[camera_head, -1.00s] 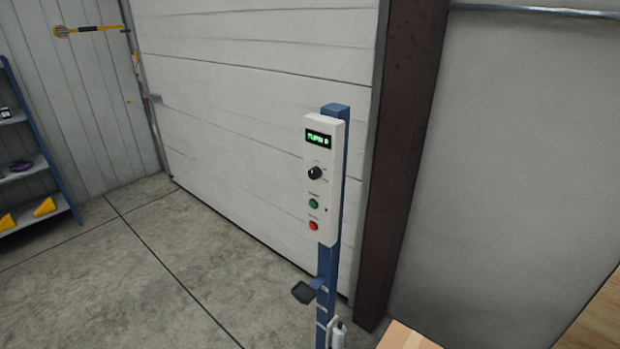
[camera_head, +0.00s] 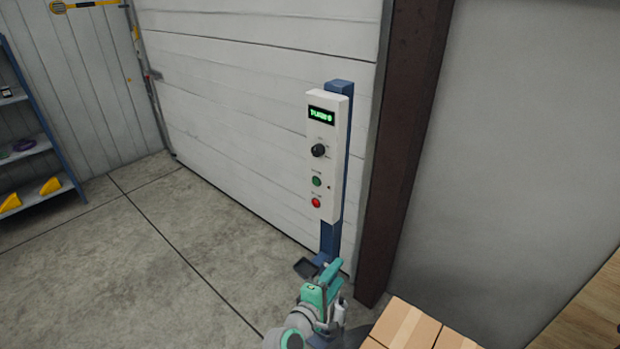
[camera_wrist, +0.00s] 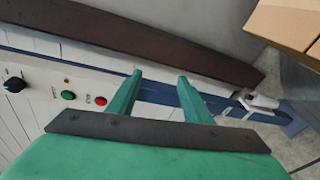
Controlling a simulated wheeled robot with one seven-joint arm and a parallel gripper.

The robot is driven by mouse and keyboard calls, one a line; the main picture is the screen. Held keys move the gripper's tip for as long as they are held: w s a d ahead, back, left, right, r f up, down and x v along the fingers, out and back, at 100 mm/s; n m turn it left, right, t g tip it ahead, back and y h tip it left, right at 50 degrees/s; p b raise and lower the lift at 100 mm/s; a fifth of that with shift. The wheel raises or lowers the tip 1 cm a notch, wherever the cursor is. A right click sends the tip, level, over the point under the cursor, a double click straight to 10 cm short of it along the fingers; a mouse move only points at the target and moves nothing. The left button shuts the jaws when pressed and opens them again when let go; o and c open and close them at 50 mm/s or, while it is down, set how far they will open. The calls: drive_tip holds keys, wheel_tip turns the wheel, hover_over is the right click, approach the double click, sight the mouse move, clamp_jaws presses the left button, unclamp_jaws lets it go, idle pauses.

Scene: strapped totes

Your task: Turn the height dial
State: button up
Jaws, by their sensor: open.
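The height dial (camera_head: 318,150) is a round black knob on a white control panel (camera_head: 328,113), below a green-lit display (camera_head: 321,114). In the wrist view the dial (camera_wrist: 14,84) is at the far left. A green button (camera_head: 317,181) and a red button (camera_head: 316,203) sit below it. My gripper (camera_head: 330,268) is green, in front of the post's lower part and below the panel. In the wrist view my gripper (camera_wrist: 158,80) has its two fingers apart with nothing held between them. It is clear of the dial, to the red button's side.
The panel is on a blue post (camera_head: 340,170) before a white shutter door (camera_head: 230,130). A brown steel column (camera_head: 400,150) stands right of it. Cardboard boxes (camera_head: 408,325) are at lower right. A blue shelf (camera_head: 38,148) is far left. Open floor (camera_head: 170,260) lies left.

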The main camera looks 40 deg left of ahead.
drive_tip(key=w+a+r+n, duration=0.1)
drive_tip(key=w+a+r, duration=0.1)
drive_tip(key=a+r, duration=0.45)
drive_tip(key=t+h, duration=0.2)
drive_tip(key=h, duration=0.2)
approach(314, 152)
drive_tip(key=shift+n, duration=0.4)
drive_tip(key=w, duration=0.2)
drive_tip(key=w+d, duration=0.1)
drive_tip(key=w, duration=0.5)
drive_tip(key=shift+w+d+r, duration=0.1)
drive_tip(key=shift+d, duration=0.05)
drive_tip(key=c, duration=1.1)
